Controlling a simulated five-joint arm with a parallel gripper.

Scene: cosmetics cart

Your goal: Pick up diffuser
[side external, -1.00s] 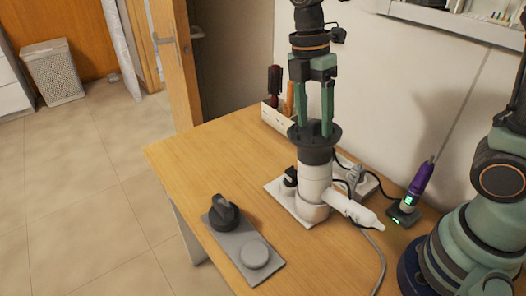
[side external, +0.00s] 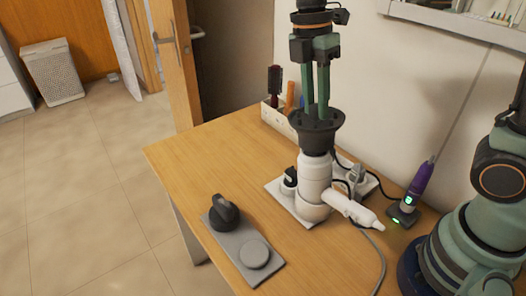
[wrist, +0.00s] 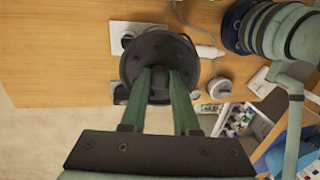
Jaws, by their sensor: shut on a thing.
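The diffuser (side external: 318,133) is a black, wide bowl with a narrower neck. It stands upright over the white barrel of the hair dryer (side external: 314,175). Its neck lines up with the barrel's top, and I cannot tell whether they still touch. My gripper (side external: 316,112) points straight down with its green fingers shut on the diffuser. In the wrist view, the fingers of my gripper (wrist: 160,82) reach into the round black diffuser (wrist: 135,60), which hides most of the dryer.
A grey tray (side external: 235,245) at the front left holds a black nozzle (side external: 224,212) and a round grey piece. A purple device (side external: 421,182) stands on a dock at the right. A white bin with brushes (side external: 279,118) stands behind. The table's left part is clear.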

